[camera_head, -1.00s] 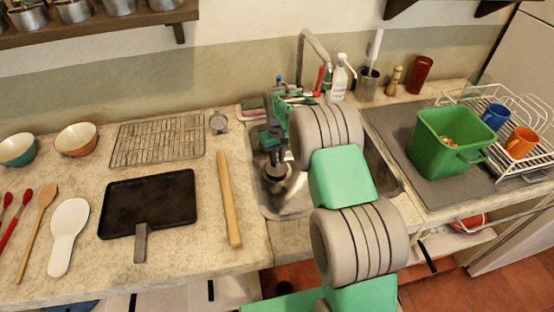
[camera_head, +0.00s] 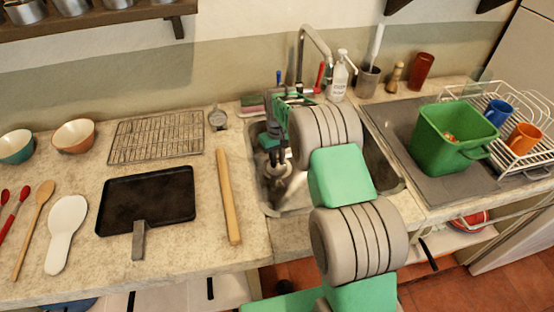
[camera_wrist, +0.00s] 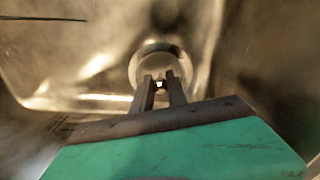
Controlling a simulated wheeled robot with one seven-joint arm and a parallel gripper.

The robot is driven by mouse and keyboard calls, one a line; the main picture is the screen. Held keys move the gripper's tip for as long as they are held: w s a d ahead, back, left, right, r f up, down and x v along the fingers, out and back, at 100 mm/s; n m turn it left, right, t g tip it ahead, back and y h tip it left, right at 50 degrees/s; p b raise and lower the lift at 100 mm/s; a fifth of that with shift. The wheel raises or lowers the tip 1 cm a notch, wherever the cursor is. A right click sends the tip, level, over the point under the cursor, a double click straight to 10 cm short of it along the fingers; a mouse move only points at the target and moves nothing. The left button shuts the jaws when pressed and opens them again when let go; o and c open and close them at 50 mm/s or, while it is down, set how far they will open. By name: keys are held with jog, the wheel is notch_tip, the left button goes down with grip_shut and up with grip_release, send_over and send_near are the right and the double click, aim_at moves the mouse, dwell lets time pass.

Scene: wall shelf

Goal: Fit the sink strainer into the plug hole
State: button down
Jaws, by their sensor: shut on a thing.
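My gripper (camera_head: 275,157) is down in the metal sink (camera_head: 378,160), near its left side. In the wrist view, my gripper (camera_wrist: 160,84) has its two fingers close together on a small bright part, which I take to be the knob of the sink strainer (camera_wrist: 161,50). The round shiny shape beyond the fingertips seems to be the strainer. I cannot clearly tell its rim from the plug hole, nor whether it is seated. The plug hole is not separately visible. My arm covers much of the sink in the head view.
The tap (camera_head: 312,48) rises behind the sink, with a soap bottle (camera_head: 338,80) beside it. A wooden rolling pin (camera_head: 229,197) and a black tray (camera_head: 148,198) lie to the left. A green bin (camera_head: 452,138) and a dish rack (camera_head: 535,120) stand to the right.

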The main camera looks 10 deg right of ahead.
jog(key=shift+f, duration=0.15)
jog(key=c, duration=1.2)
grip_release()
jog(key=shift+c, duration=0.2)
notch_tip(320, 180, up, 8)
jog(key=shift+f+b, duration=0.1)
jog(key=shift+b, duration=0.3)
